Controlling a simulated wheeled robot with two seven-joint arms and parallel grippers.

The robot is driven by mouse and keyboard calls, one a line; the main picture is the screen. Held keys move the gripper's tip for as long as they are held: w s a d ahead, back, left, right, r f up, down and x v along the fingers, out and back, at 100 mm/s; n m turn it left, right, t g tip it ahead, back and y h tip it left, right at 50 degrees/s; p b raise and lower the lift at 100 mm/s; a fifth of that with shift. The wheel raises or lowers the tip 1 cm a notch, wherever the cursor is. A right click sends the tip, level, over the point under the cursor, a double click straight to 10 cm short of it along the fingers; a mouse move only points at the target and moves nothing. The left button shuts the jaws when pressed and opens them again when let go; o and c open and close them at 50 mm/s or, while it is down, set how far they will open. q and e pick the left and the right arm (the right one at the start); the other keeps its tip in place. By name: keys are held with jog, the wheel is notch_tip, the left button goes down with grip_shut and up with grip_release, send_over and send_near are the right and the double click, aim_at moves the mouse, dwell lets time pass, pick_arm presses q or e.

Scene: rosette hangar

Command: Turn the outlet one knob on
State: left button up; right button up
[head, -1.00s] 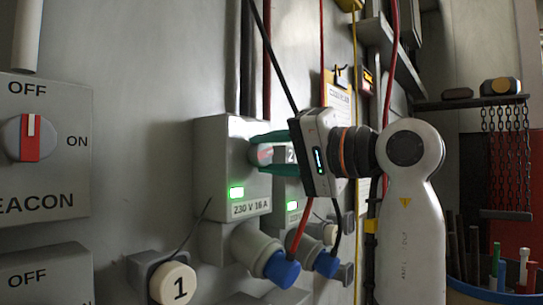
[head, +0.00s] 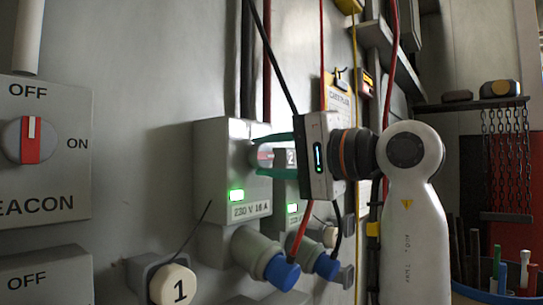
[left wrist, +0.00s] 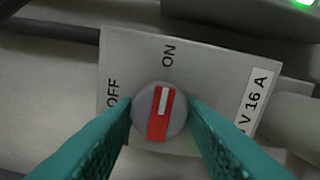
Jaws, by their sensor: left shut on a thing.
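The outlet one box (head: 216,155) is a grey box on the wall, with a lit green lamp (head: 236,195) and a "230 V 16 A" label. Its round grey knob (left wrist: 143,110) with a red bar shows in the left wrist view. The bar's white mark points up toward "ON" (left wrist: 168,55); "OFF" (left wrist: 112,93) is to the left. My left gripper (head: 263,156) is shut on the knob, one green finger on each side. In the head view the fingers partly hide the knob. My right gripper is not in view.
A second outlet box (head: 288,192) with a lit lamp stands just behind. Blue plugs (head: 282,272) with red and black cables hang below. A round "1" tag (head: 178,286) is lower left. A beacon switch box (head: 45,150) is at far left. A dark cable runs close to my gripper.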

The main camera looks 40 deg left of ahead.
pick_arm(q)
jog(key=o, duration=1)
jog(key=shift+w+d, duration=0.1)
jog(key=shift+d+f, duration=0.1)
jog(key=shift+d, duration=0.25)
jog(key=d+b, duration=0.1)
jog(key=d, duration=0.2)
jog(key=w+d+b, duration=0.1)
jog(key=d, duration=0.3)
jog(key=d+b, duration=0.1)
jog(key=d, duration=0.3)
jog(key=shift+w+d, duration=0.1)
jog(key=shift+w, duration=0.05)
